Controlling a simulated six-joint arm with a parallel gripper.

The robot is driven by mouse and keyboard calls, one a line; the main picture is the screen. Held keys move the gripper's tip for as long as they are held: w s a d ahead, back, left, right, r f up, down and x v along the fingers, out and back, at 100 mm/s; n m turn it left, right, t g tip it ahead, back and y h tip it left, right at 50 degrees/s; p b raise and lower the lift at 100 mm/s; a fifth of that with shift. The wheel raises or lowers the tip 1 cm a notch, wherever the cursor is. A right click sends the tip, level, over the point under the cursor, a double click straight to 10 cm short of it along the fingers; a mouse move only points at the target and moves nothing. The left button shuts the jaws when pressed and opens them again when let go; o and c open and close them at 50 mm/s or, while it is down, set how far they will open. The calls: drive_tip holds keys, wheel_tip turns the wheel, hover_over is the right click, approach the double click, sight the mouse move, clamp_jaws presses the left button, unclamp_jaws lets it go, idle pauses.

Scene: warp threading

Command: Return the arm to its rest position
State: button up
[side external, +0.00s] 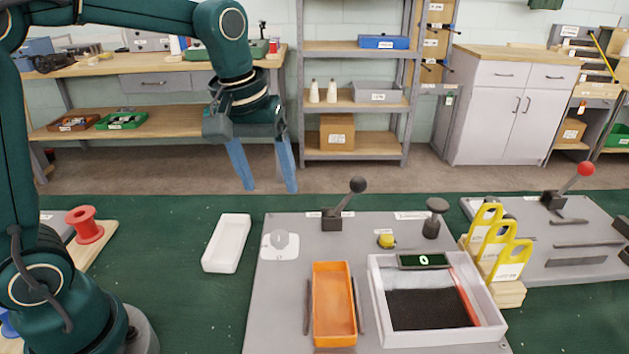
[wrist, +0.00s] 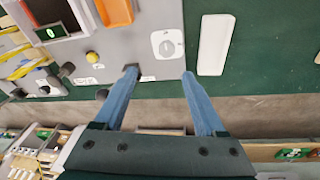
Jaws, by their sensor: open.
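My gripper (side external: 268,187) hangs in the air above the back edge of the green table, with its two blue fingers pointing down. The fingers stand apart and nothing is between them. In the wrist view my gripper (wrist: 158,72) also shows open and empty, with the grey panel and the white tray beyond the fingertips. In the side view the gripper is up and behind the white tray (side external: 228,243) and the grey panel (side external: 275,310), touching neither.
On the panel stand an orange tray (side external: 334,305), a black-knobbed lever (side external: 345,203), a white dial (side external: 280,244), a yellow button (side external: 387,240) and a white bin (side external: 490,318). A red spool (side external: 85,226) stands left. Shelves (side external: 355,99) are behind.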

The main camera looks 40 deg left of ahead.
drive_tip(key=s+d+m+t, duration=0.2)
drive_tip(key=s+m, duration=0.4)
drive_tip(key=s, duration=0.7)
drive_tip(key=shift+s+f+t, duration=0.15)
drive_tip(key=shift+s+t, duration=0.1)
drive_tip(key=shift+t, duration=0.35)
drive_tip(key=shift+c, duration=0.3)
